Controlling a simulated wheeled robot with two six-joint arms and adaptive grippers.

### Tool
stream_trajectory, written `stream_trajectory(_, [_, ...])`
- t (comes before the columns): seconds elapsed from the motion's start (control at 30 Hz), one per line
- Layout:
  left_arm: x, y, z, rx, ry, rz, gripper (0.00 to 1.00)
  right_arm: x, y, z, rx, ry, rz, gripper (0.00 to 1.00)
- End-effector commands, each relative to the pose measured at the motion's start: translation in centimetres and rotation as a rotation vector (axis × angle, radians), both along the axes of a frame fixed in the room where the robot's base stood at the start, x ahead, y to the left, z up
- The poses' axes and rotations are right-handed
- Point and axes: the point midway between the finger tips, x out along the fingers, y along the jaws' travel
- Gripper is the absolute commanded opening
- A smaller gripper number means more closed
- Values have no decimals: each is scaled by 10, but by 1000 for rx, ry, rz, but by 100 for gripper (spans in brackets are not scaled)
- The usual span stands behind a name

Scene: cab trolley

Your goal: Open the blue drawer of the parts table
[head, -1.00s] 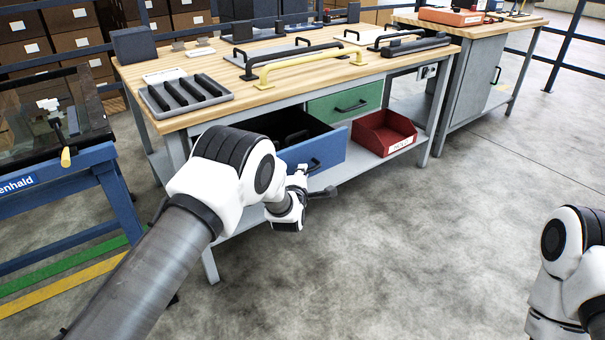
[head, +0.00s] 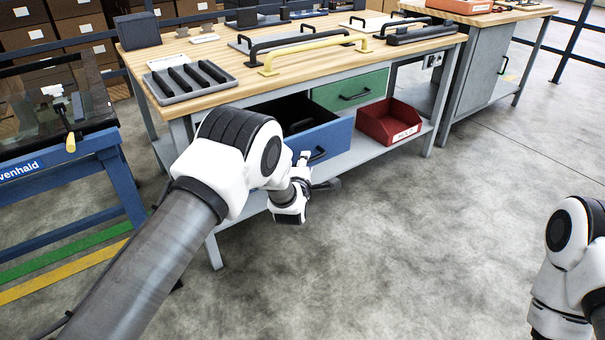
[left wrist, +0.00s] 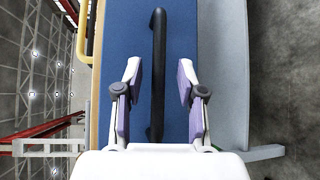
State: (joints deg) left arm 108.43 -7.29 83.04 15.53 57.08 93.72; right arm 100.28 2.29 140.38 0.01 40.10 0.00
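The blue drawer (head: 330,146) of the parts table stands pulled out, and its dark inside shows behind the front. Its black handle (head: 317,156) is on the front panel. My left gripper (head: 312,170) is in front of this handle, partly hidden by my own wrist. In the left wrist view the black handle (left wrist: 157,75) runs along the blue front (left wrist: 180,40) between the two fingers (left wrist: 157,85). The fingers are spread, with a gap to the handle on each side. My right gripper is out of view; only part of that arm shows.
A closed green drawer (head: 350,91) and a red bin (head: 388,124) are right of the blue drawer. The wooden tabletop (head: 225,92) holds handles and a grey tray (head: 190,86). A blue stand (head: 75,165) is at left. Floor in front of the table is clear.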

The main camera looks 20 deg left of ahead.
Motion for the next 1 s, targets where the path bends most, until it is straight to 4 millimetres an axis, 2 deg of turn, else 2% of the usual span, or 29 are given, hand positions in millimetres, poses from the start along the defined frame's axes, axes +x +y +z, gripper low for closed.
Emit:
stream_trajectory(0.2, [-55, -7, 8, 3, 4, -3, 39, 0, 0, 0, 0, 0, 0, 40])
stream_trajectory(0.4, [-94, -11, 13, 2, 1, 0, 39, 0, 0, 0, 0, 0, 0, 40])
stream_trajectory(0.53, [-102, -11, 14, 0, 1, 0, 39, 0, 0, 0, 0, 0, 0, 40])
stream_trajectory(0.9, [-102, -11, 14, 0, 1, 0, 39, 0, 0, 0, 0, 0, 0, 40])
stream_trajectory(1.0, [-106, -8, 1, -3, 22, 6, 39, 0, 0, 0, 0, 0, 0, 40])
